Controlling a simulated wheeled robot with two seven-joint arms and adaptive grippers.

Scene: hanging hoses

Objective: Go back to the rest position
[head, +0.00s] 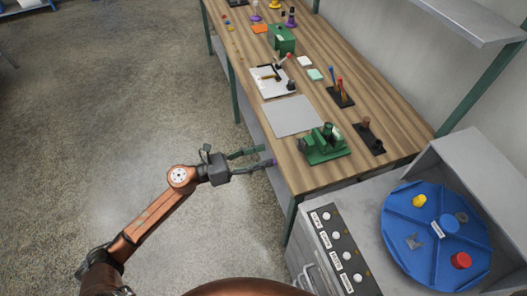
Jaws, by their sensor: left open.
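My left gripper (268,157) is open and empty. It is over the floor, just left of the front edge of the wooden workbench (395,115), with its fingers pointing right towards the bench. My left arm comes in from the lower left. The jaws hold nothing that I can see. My right gripper does not show. No hoses can be made out in this view.
On the bench are a green device (322,145), a grey mat (292,116), a white board with tools (273,81) and a green box (283,39). A blue turntable (400,245) sits at lower right beside a labelled knob panel (338,248).

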